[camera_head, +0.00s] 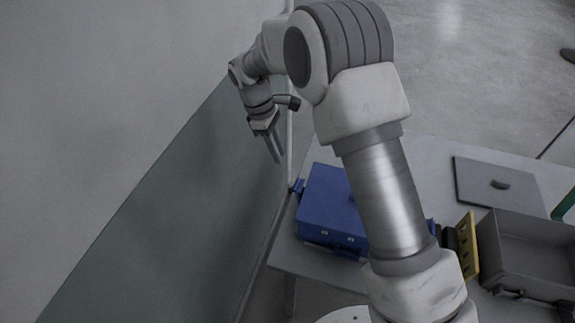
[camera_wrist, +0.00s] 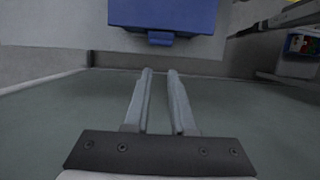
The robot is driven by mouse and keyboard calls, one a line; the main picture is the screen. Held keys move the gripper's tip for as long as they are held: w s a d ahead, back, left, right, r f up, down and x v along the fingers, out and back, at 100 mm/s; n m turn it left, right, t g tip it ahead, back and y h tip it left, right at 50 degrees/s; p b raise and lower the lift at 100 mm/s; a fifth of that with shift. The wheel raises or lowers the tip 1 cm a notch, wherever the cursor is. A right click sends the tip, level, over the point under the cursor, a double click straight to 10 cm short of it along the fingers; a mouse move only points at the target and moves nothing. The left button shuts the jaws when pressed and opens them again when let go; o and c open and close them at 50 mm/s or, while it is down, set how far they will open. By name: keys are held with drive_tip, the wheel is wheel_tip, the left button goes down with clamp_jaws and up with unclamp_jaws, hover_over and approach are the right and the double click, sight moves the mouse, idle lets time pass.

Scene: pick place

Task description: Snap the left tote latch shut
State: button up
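A blue tote (camera_head: 328,207) with its lid on stands on the grey table, partly hidden behind my arm. A small blue latch or handle sticks out at its left side (camera_head: 298,187). The wrist view shows the blue tote (camera_wrist: 165,14) at the top, with a blue latch-like tab (camera_wrist: 160,38) on its near side. I cannot tell whether the latch is shut. My gripper (camera_head: 277,158) is in the air above and left of the tote, apart from it. In the wrist view its two fingers (camera_wrist: 160,74) are a little apart with nothing between them.
A grey table (camera_head: 290,262) carries the tote. To its right are a yellow perforated piece (camera_head: 467,246), an open grey bin (camera_head: 530,290) and a flat grey lid (camera_head: 478,184) with a dark handle. A grey-green wall panel (camera_head: 190,210) stands close on the left.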

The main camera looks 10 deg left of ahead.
drive_tip(key=shift+a+f, duration=0.2)
drive_tip(key=shift+f, duration=0.05)
drive_tip(key=shift+c, duration=1.1)
drive_tip(key=shift+f, duration=0.3)
clamp_jaws()
drive_tip(key=p+x, duration=0.1)
drive_tip(key=x, duration=0.8)
drive_tip(key=shift+d+f, duration=0.2)
drive_tip(key=shift+f, duration=0.05)
drive_tip(key=shift+d+r+y+b, duration=0.2)
drive_tip(key=shift+d+r+y, duration=0.1)
drive_tip(key=shift+d, duration=0.2)
drive_tip(key=shift+d+r+y+b, duration=0.2)
drive_tip(key=shift+d+y, duration=0.1)
drive_tip(key=shift+d, duration=0.15)
drive_tip(key=shift+r, duration=0.15)
wheel_tip(320, 180, up, 11)
drive_tip(key=p, duration=0.6)
drive_tip(key=shift+a+r, duration=0.15)
drive_tip(key=shift+a, duration=0.1)
